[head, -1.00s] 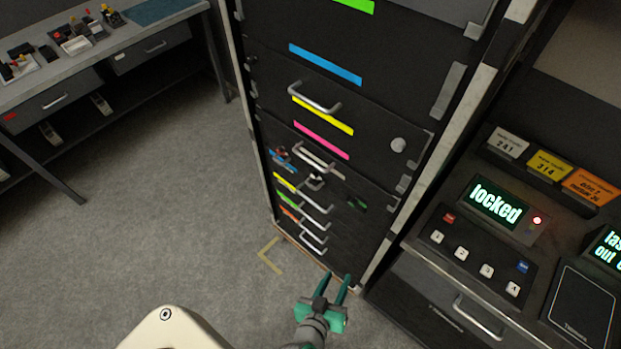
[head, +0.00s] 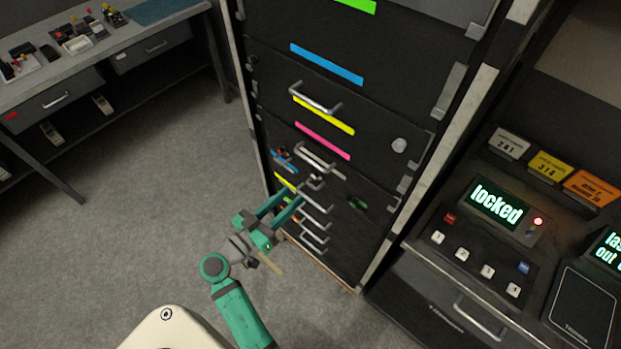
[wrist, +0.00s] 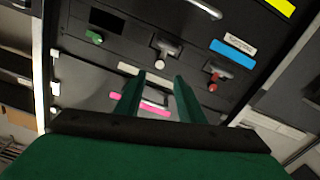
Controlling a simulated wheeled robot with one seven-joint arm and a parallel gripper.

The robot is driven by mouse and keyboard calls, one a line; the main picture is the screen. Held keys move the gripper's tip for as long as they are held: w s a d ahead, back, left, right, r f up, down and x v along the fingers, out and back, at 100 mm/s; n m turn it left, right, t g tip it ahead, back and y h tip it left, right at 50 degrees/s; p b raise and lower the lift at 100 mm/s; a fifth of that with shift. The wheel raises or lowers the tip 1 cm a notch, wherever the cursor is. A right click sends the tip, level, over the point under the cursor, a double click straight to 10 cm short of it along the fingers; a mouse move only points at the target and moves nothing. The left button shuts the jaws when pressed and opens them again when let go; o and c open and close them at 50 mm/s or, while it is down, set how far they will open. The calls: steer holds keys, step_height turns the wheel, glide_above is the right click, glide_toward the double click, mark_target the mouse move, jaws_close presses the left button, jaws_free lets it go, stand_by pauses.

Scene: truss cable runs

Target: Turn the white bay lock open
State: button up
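The white bay lock (head: 316,181) is a small handle with a white knob on the dark cabinet front, middle of a row of three. In the wrist view its white knob (wrist: 160,65) hangs just beyond my fingertips. A red-knobbed lock (wrist: 213,82) and a green-knobbed lock (wrist: 93,37) flank it. My gripper (head: 291,195) is open and empty, its two green fingers pointing at the cabinet, lower left of the white lock in the head view. In the wrist view my gripper (wrist: 159,78) shows a gap between its fingers. I cannot tell whether it touches anything.
Several drawer handles (head: 313,220) sit below the locks, and a larger drawer handle (head: 315,98) above. At right, a console display (head: 497,203) reads "locked" beside a red light (head: 538,221). A workbench (head: 100,62) stands at left. The grey floor (head: 150,190) between is clear.

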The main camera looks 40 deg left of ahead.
mark_target(313, 177)
steer(key=w, duration=0.9)
steer(key=shift+w+d, duration=0.25)
steer(key=shift+d, duration=0.15)
steer(key=shift+c, duration=0.5)
jaws_close()
